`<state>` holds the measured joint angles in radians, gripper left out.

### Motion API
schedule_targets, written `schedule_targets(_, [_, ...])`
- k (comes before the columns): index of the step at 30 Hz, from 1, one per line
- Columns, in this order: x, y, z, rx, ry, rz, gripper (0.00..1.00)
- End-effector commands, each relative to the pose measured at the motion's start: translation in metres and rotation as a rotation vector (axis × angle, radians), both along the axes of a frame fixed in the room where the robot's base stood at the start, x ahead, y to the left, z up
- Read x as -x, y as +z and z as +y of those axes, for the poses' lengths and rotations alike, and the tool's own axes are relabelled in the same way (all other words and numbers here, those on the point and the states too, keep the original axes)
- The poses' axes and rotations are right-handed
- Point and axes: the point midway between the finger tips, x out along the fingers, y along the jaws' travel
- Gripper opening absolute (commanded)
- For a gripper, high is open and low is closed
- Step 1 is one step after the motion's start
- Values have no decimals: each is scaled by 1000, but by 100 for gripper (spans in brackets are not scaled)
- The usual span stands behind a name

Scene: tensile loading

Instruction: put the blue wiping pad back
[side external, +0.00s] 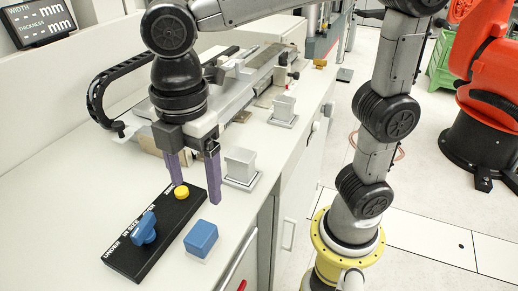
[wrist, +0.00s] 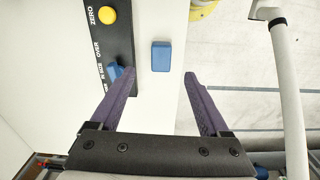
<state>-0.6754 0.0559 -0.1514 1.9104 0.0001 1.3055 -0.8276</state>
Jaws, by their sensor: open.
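The blue wiping pad (side external: 201,238) is a small block near the front edge of the white counter, to the right of the black control panel. A thin pale layer shows under it. In the wrist view the pad (wrist: 161,56) lies just beyond the fingertips, in line with the gap between them. My gripper (side external: 197,193) is open and empty, with its purple fingers pointing down. It hangs above the counter beside the panel's yellow button. Its spread fingers also show in the wrist view (wrist: 159,74), apart from the pad.
The black panel (side external: 123,257) carries a yellow button (side external: 181,192) and a blue knob (side external: 143,229). Grey blocks on pale square bases (side external: 240,164) (side external: 283,107) stand along the counter edge. A long metal measuring device (side external: 232,88) lies behind. The counter drops off to the right.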

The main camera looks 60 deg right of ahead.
Motion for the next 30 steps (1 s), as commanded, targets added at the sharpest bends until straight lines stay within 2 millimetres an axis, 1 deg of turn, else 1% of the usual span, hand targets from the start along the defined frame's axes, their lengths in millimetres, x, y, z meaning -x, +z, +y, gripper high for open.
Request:
schedule_targets(1, [0, 3, -15, -16, -72, -19, 80])
schedule_targets(2, [1, 4, -25, -28, -124, -32, 80])
schedule_targets(5, [7, 6, -65, -77, -356, -88, 80])
schedule_targets(6, [12, 5, -82, -100, -463, -113, 80])
schedule_targets(8, [20, 3, -106, -136, -624, -152, 80])
schedule_targets(9, [26, 0, -120, -162, -731, -178, 80])
schedule_targets(12, [44, -9, -151, -223, -981, -240, 80])
schedule_targets(15, [60, -19, -174, -281, -1192, -295, 80])
schedule_targets(18, [72, -28, -187, -328, -1342, -337, 80])
schedule_targets(21, [79, -34, -194, -356, -1433, -362, 80])
schedule_targets(24, [82, -37, -197, -369, -1469, -372, 80])
schedule_targets(30, [82, -37, -197, -370, -1472, -372, 80])
